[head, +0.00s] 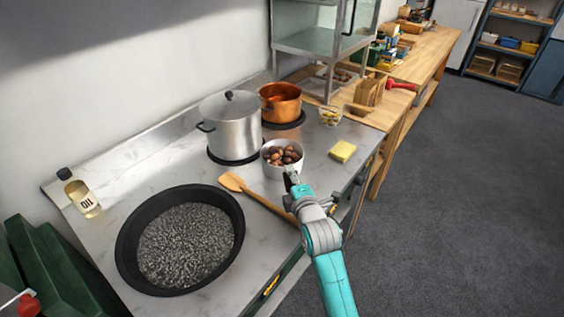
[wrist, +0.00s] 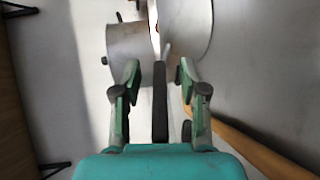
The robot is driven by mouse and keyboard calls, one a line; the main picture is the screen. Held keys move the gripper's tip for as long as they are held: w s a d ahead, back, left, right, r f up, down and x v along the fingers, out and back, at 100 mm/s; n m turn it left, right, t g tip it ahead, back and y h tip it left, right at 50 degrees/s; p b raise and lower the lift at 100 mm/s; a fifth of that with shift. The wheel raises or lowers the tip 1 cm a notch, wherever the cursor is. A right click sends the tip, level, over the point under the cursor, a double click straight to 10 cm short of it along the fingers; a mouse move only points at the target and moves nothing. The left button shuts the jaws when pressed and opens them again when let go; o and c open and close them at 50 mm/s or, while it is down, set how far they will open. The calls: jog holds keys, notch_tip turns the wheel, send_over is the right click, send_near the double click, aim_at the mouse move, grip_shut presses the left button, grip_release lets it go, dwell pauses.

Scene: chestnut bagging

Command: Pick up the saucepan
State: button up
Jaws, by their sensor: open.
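The saucepan (head: 269,165) is a small light-coloured pan holding brown chestnuts, on the steel worktop in the head view. My gripper (head: 291,180) is at its near side, low over the worktop. In the wrist view a dark, narrow handle (wrist: 160,105) runs between the two open fingers of my gripper (wrist: 157,85), with a gap on each side. Grey metal surfaces show beyond the fingertips there. The chestnuts do not show in the wrist view. In the head view my gripper hides most of the handle.
A wooden spatula (head: 255,194) lies just left of my gripper. A lidded steel pot (head: 232,135) and a copper pot (head: 282,104) stand behind the saucepan. A yellow sponge (head: 343,151) lies to its right. A wide black pan (head: 126,248) fills the near left.

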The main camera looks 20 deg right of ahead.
jog(key=shift+w+f, duration=0.1)
jog(key=shift+w, duration=0.3)
grip_shut()
jog(key=shift+r, duration=0.2)
